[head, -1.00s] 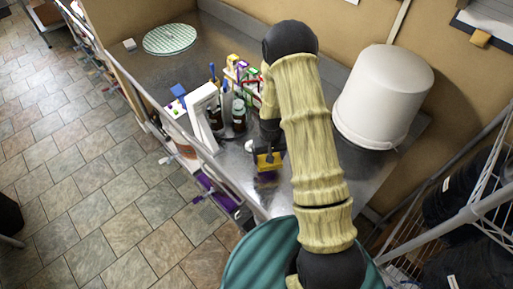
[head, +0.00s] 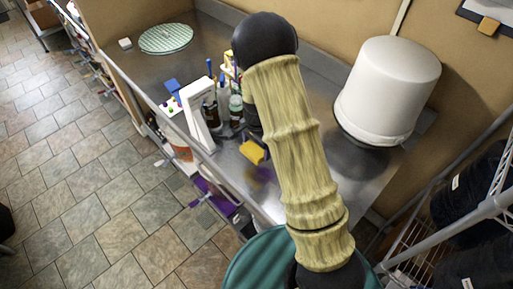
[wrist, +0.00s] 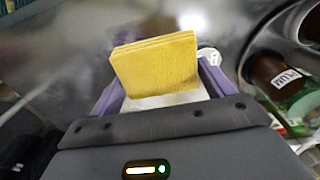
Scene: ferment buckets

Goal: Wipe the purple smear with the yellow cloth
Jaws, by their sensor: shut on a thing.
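The yellow cloth (head: 252,152) is a folded pad held in my gripper, low over the metal bench. In the wrist view the cloth (wrist: 157,63) stands up between the purple fingers of my gripper (wrist: 162,88), which is shut on it. In the head view my arm hides most of the gripper. The purple smear (head: 262,174) is a faint, dark patch on the bench, just on the near side of the cloth. I cannot tell whether the cloth touches the bench. The smear is not clear in the wrist view.
Bottles (head: 236,108) and a white stand (head: 196,118) are close left of the gripper. A jar labelled PLUM (wrist: 283,75) shows at right in the wrist view. A white bucket (head: 388,90) stands to the right. A green round mat (head: 166,39) lies at the far left.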

